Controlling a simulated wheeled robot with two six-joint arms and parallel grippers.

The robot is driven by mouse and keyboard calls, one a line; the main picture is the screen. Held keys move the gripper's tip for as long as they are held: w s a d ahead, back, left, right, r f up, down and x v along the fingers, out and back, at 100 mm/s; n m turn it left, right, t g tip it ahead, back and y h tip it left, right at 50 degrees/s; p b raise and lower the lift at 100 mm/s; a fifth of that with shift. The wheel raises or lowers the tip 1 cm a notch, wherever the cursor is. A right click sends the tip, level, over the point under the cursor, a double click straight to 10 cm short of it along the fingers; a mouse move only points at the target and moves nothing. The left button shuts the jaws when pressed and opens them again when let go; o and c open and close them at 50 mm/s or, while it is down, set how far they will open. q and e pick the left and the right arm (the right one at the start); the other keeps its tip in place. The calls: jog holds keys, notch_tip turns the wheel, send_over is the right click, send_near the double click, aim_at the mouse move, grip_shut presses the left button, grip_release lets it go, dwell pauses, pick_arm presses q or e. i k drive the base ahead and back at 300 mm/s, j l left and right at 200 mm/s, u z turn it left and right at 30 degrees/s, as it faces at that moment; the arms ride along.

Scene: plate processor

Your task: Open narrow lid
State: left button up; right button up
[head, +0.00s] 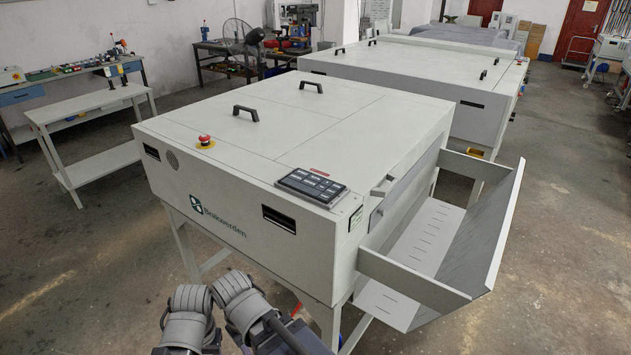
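The large light-grey plate processor (250,190) stands in front of me. Its flat top (330,130) is split by thin seams into panels that lie flush and shut. Two black bar handles stand on the top: a nearer one (245,114) and a farther one (310,87). I cannot tell surely which panel is the narrow lid. Two grey rounded arm parts of mine show at the bottom edge, in front of and below the machine. No gripper fingers show, so both grippers are out of view.
A red emergency button (205,140) and a dark keypad (311,187) sit on the machine's top front edge. An angled output tray (485,225) juts out at right. A second similar machine (420,80) stands behind. Open floor (80,270) lies at left, before a workbench (95,105).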

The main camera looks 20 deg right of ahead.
aim_at(383, 134)
jog(key=k+l+u, duration=0.2)
jog(key=l+u, duration=0.2)
jog(key=l, duration=0.2)
jog(key=k+l, duration=0.15)
jog(key=l, duration=0.25)
jog(key=k+l, duration=0.15)
jog(key=l, duration=0.2)
jog(key=k+l, duration=0.15)
jog(key=l, duration=0.25)
jog(key=k+l, duration=0.15)
jog(key=l, duration=0.25)
jog(key=k+l, duration=0.15)
jog(key=l, duration=0.2)
jog(key=k+l, duration=0.15)
jog(key=l, duration=0.25)
jog(key=k+l, duration=0.15)
jog(key=l, duration=0.25)
jog(key=k+l, duration=0.1)
jog(key=l, duration=0.25)
